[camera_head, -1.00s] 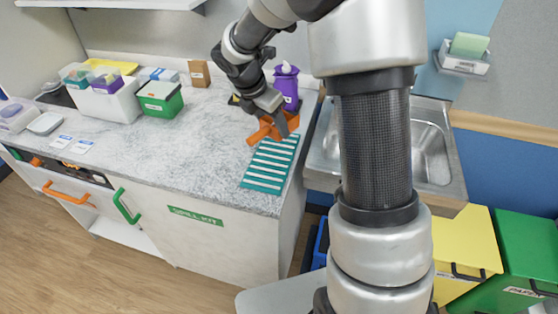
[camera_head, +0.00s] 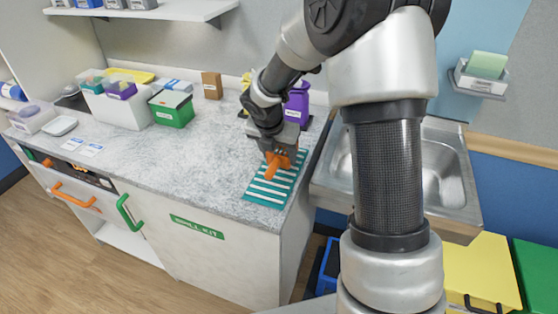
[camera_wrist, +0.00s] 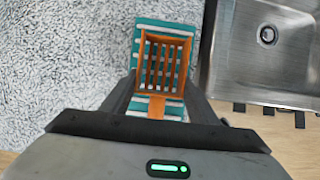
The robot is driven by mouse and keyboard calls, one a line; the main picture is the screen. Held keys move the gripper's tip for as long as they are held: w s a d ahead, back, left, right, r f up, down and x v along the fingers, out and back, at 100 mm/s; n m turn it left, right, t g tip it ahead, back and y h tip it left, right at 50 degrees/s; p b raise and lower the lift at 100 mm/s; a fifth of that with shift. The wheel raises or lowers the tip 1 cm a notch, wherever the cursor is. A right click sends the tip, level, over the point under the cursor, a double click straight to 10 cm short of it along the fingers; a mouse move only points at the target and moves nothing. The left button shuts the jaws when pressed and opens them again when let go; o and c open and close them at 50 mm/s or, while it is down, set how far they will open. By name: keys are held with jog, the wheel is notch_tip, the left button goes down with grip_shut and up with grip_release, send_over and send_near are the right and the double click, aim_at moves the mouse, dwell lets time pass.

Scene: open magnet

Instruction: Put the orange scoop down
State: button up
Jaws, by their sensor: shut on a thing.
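The orange scoop (camera_head: 272,168) is in my gripper (camera_head: 276,152), over the teal and white striped mat (camera_head: 262,191) near the counter's right front corner. In the wrist view the scoop (camera_wrist: 165,62) shows a slatted basket, with its handle running down between the fingers of my gripper (camera_wrist: 157,108). The striped mat (camera_wrist: 150,24) shows behind it and through its slats. My gripper is shut on the scoop. I cannot tell whether the scoop touches the mat.
A steel sink (camera_head: 438,165) lies right of the counter (camera_head: 165,158). A purple container (camera_head: 297,103) stands behind my gripper. A green box (camera_head: 172,109) and white bin (camera_head: 125,108) stand at the back left. The counter's middle is clear.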

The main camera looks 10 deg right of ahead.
jog(key=shift+f, duration=0.8)
jog(key=shift+f, duration=0.1)
jog(key=o, duration=1.1)
jog(key=shift+o, duration=0.2)
